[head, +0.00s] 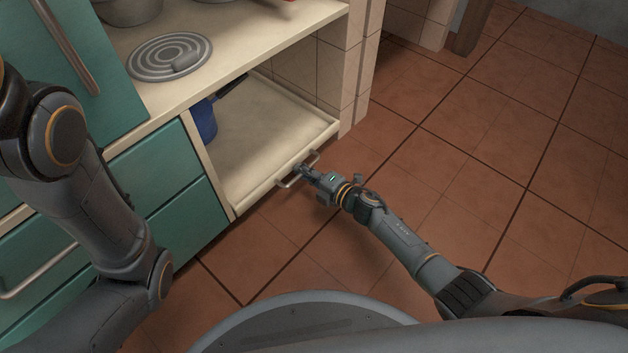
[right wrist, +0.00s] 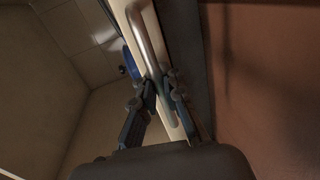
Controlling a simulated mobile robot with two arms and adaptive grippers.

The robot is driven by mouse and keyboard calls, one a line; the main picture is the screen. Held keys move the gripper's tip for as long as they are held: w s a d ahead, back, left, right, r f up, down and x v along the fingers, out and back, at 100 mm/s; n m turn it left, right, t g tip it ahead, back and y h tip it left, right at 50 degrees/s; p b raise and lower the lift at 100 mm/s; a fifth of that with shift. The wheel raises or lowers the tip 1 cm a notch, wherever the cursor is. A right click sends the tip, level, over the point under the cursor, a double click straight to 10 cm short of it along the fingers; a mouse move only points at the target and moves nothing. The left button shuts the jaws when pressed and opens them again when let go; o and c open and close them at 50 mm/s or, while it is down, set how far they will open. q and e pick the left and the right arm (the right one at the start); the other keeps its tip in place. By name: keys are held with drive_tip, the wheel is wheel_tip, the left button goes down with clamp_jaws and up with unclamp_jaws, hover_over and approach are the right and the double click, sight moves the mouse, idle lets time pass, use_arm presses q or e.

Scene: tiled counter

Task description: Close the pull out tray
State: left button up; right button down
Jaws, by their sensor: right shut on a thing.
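The cream pull out tray (head: 262,140) sits low in the counter, its front edge about level with the cabinet front beside it. A metal bar handle (head: 286,182) is fixed on its front. My right gripper (head: 303,171) is shut on the handle. In the right wrist view the handle (right wrist: 148,38) runs up from between the fingers of my right gripper (right wrist: 162,92), next to the tray's front edge (right wrist: 122,12). My left arm shows at the left of the head view, but its gripper is out of view.
A blue pot (head: 204,122) with a dark handle stands on the tray at its left. Teal drawers (head: 160,165) are at left. The tiled floor (head: 490,170) at right is clear.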

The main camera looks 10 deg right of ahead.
drive_tip(key=shift+w+a+r, duration=0.1)
drive_tip(key=shift+w+a, duration=0.25)
drive_tip(key=shift+w, duration=0.2)
drive_tip(key=c, duration=1.4)
unclamp_jaws()
drive_tip(key=shift+c, duration=0.2)
drive_tip(key=shift+s+d, duration=0.15)
drive_tip(key=shift+s, duration=0.05)
drive_tip(key=v, duration=1.1)
drive_tip(key=shift+s+d, duration=0.15)
drive_tip(key=shift+s, duration=0.1)
